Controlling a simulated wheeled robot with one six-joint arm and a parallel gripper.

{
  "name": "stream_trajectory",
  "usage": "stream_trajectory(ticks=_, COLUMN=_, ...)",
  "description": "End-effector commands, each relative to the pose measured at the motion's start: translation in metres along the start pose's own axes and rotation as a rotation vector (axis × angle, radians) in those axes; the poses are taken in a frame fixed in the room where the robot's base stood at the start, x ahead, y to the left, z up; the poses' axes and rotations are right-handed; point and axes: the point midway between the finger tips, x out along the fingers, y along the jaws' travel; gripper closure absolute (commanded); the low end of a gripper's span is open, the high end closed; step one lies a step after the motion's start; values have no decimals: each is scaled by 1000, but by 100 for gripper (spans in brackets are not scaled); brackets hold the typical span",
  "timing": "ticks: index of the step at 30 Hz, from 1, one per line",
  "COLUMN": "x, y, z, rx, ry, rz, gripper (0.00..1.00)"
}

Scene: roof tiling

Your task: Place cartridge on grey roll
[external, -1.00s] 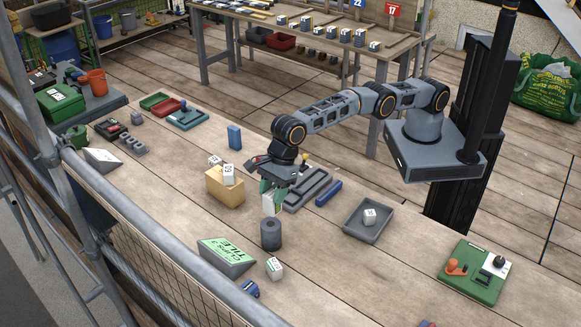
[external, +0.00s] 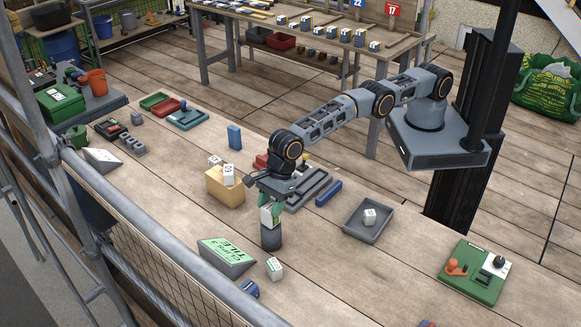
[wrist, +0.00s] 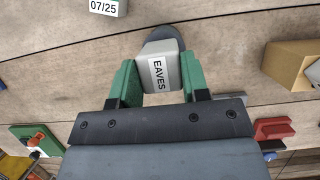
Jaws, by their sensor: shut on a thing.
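My gripper (external: 271,209) has green fingers and is shut on a pale grey-white cartridge (external: 266,215). In the wrist view the cartridge (wrist: 158,66) sits between both fingers (wrist: 158,84), its label reading EAVES. The dark grey roll (external: 271,239) stands upright on the bench directly below the cartridge in the external view. In the wrist view only the rounded far edge of the roll (wrist: 166,33) shows past the cartridge. The roll's top is mostly hidden, so I cannot tell whether the cartridge touches it.
A wedge-shaped block with a green TILE label (external: 227,256) and a small white block (external: 274,268) stand in front of the roll. A tan box (external: 226,188) is at left behind. A grey tray (external: 368,221) lies to the right, with bare bench between.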

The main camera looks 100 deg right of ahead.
Motion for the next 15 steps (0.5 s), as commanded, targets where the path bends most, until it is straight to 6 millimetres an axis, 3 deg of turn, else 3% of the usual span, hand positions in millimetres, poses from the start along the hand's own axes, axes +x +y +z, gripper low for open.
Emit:
stream_trajectory(ticks=8, x=4, y=0, z=-2, rx=0, ry=0, rz=0, gripper=82)
stream_trajectory(ticks=9, x=4, y=0, z=-2, rx=0, ry=0, rz=0, gripper=57)
stream_trajectory(ticks=15, x=3, y=0, z=-2, rx=0, ry=1, rz=0, gripper=38)
